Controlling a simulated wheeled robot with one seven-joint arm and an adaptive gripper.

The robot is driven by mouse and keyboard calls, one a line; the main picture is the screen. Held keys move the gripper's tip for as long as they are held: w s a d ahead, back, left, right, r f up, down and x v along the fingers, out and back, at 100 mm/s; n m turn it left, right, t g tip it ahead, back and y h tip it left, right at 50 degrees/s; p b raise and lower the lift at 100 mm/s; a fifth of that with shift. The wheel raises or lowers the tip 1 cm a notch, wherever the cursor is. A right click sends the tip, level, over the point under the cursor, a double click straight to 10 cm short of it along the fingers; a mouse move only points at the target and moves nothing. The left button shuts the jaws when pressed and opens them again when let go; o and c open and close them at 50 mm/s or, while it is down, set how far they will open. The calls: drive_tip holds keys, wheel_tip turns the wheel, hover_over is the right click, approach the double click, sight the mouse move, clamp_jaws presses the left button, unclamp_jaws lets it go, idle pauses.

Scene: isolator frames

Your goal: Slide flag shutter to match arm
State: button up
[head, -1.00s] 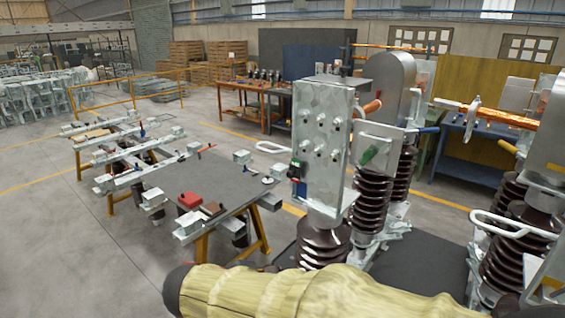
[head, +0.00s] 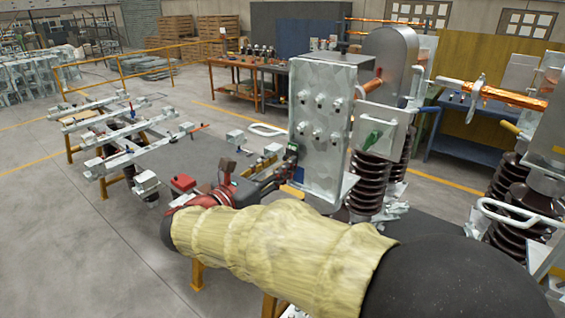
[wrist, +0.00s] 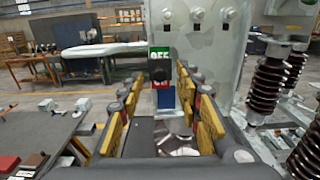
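The flag shutter (wrist: 159,77) is a small dark piece with a little red, just under a green label reading OFF (wrist: 160,53). It is mounted on the edge of a galvanized steel plate (head: 322,110). In the head view the flag unit (head: 292,150) is small and dark, close to my gripper (head: 277,170). In the wrist view my gripper (wrist: 165,95) is open, its yellow-padded fingers standing on either side of the flag unit with gaps. I cannot tell whether they touch it. A copper-coloured arm (head: 495,92) lies roughly level at the right.
Brown ribbed insulators (head: 372,185) stand below and right of the plate. A white loop handle (head: 267,129) sticks out left of it. A dark bench (head: 205,155) with a red box (head: 183,182) lies left of the flag. Open floor (head: 60,215) is at the far left.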

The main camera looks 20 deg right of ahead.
drive_tip(key=shift+x, duration=0.9)
drive_tip(key=shift+c, duration=1.3)
clamp_jaws()
